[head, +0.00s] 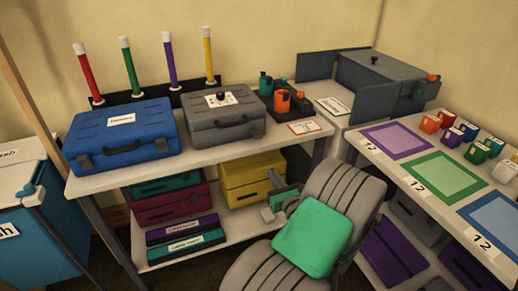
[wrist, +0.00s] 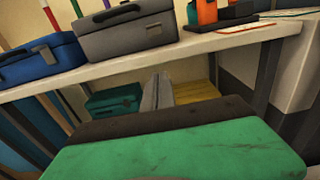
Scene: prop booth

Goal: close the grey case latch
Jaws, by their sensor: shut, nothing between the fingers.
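The grey case (head: 235,107) stands on the upper shelf of the bench with its lid down. I cannot tell whether the latch is open or shut. My gripper (head: 275,179) is below and in front of the bench top, apart from the case. In the wrist view its fingers (wrist: 158,80) are together and empty, below the grey case (wrist: 135,38). The green part at the bottom of that view hides what lies beneath.
A blue case (head: 120,132) stands left of the grey case. The bench edge (wrist: 100,82) lies above my fingers. Coloured boxes fill the lower shelf, including a yellow one (head: 252,178).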

